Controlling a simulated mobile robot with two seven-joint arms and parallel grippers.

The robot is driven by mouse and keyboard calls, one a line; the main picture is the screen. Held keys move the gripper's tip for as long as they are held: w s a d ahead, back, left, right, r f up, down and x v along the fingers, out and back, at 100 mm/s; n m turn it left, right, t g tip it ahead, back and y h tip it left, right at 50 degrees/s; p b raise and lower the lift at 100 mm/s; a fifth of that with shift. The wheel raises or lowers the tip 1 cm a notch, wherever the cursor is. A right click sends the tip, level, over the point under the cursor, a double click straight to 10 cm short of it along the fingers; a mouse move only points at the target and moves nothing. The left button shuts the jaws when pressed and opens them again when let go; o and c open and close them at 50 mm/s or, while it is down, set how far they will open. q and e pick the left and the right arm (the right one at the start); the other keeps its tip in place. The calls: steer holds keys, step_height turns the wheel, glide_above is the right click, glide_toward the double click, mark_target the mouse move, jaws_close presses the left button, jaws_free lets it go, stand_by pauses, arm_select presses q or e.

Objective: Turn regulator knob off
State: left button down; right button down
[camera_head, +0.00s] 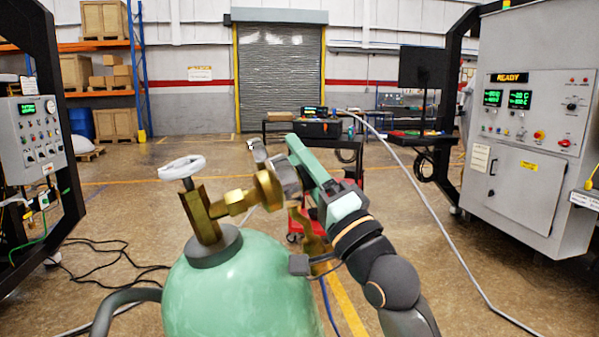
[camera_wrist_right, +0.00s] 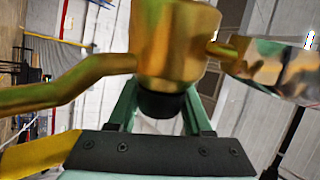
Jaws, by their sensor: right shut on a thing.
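A pale green gas cylinder (camera_head: 240,285) stands in front of me, with a brass valve (camera_head: 203,212) and a white handwheel (camera_head: 182,167) on top. A brass regulator (camera_head: 266,190) is attached to the valve's right side. My right gripper (camera_head: 292,160) reaches it from the right. In the right wrist view, the brass regulator body (camera_wrist_right: 175,45) is close above the green fingers, and the black knob (camera_wrist_right: 160,103) sits between them. The gripper is shut on this knob. In the head view the gripper largely hides the knob. My left gripper is not in view.
A grey control cabinet (camera_head: 535,120) with a READY display stands at the right, and another panel (camera_head: 30,135) at the left. A workbench (camera_head: 320,140) stands behind the cylinder. Black cables (camera_head: 105,260) lie on the floor at left.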

stand_by(0.4)
steer(key=shift+c, duration=1.6)
jaws_free()
